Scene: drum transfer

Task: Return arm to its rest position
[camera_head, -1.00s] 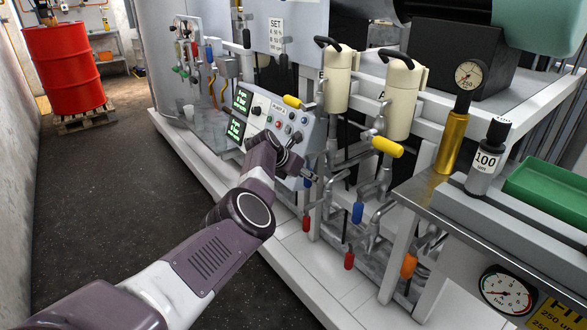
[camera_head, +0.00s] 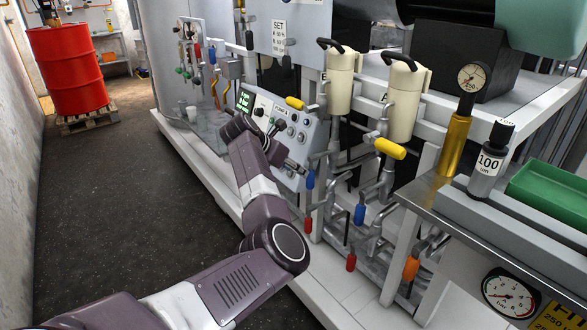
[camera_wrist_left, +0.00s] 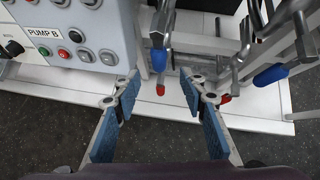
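My left arm (camera_head: 265,195) comes in from the lower left of the head view and bends up in front of the control panel (camera_head: 300,138). Its gripper (camera_wrist_left: 158,95) shows clearly in the left wrist view, with its two blue-padded fingers spread apart and nothing between them. Beyond the fingertips are a blue valve handle (camera_wrist_left: 159,60) and a red handle (camera_wrist_left: 160,90); the gripper appears apart from both. In the head view the wrist hides part of the panel. My right gripper is in neither view.
Yellow (camera_head: 389,148), blue, red and orange (camera_head: 411,268) valve handles stick out from the pipework right of my arm. A steel shelf (camera_head: 425,200) is at the right. A red drum (camera_head: 68,72) stands on a pallet at the back left. The dark floor (camera_head: 120,190) on the left is clear.

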